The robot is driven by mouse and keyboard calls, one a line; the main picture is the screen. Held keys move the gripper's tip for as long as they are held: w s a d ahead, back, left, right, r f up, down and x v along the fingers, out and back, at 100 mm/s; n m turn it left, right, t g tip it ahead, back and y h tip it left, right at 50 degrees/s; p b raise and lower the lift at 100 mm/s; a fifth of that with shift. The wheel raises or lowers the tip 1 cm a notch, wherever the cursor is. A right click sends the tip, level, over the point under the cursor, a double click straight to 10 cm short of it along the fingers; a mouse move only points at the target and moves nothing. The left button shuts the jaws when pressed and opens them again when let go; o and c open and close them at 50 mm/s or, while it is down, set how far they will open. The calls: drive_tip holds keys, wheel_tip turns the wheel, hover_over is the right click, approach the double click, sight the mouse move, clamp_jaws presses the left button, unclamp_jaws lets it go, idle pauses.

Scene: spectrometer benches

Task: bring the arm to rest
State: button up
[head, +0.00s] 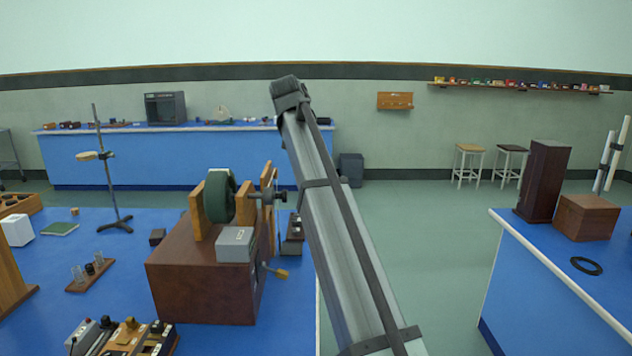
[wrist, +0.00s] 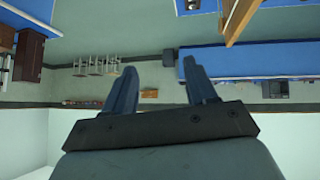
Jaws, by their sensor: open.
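My gripper (wrist: 163,72) shows in the wrist view with its two blue-grey fingers spread apart and nothing between them. The wrist picture is upside down, with the floor at the top and the wall at the bottom. In the head view my grey arm rises from the bottom edge, leaning left, to a dark joint in the upper middle. I cannot make out the gripper's fingers in the head view. The fingers touch nothing that I can see.
A brown wooden apparatus (head: 205,285) with a green wheel (head: 219,200) stands on the left blue bench, close left of my arm. A retort stand (head: 104,170) is farther left. The right bench (head: 545,270) holds wooden boxes and a black ring (head: 586,266). Open floor (head: 430,260) lies between.

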drive_tip(key=s+d+f+g, duration=0.1)
drive_tip(key=d+f+g, duration=0.15)
drive_tip(key=f, duration=1.35)
drive_tip(key=d+f+g, duration=0.1)
drive_tip(key=d+f, duration=0.2)
drive_tip(key=f, duration=1.2)
drive_tip(key=s+d+f+g, duration=0.15)
drive_tip(key=s+f, duration=0.25)
drive_tip(key=f, duration=0.6)
drive_tip(key=s+d+f+n+g, duration=0.1)
drive_tip(key=s+d+f, duration=0.3)
drive_tip(key=f, duration=0.6)
drive_tip(key=s+d+f+g, duration=0.15)
drive_tip(key=s+f, duration=0.35)
drive_tip(key=f, duration=0.5)
drive_tip(key=s+d+f+g, duration=0.2)
drive_tip(key=s+d+f, duration=0.1)
drive_tip(key=s+f, duration=0.8)
drive_tip(key=s+d+f+g, duration=0.2)
drive_tip(key=s+d+f, duration=0.1)
drive_tip(key=s+f, duration=0.75)
drive_tip(key=s+d+f+g+y, duration=0.1)
drive_tip(key=s+f+g, duration=0.1)
drive_tip(key=s, duration=1.3)
drive_tip(key=s+d+f+g+y, duration=0.1)
drive_tip(key=s+f, duration=0.3)
drive_tip(key=s, duration=1.2)
drive_tip(key=shift+g, duration=0.45)
drive_tip(key=shift+f, duration=0.1)
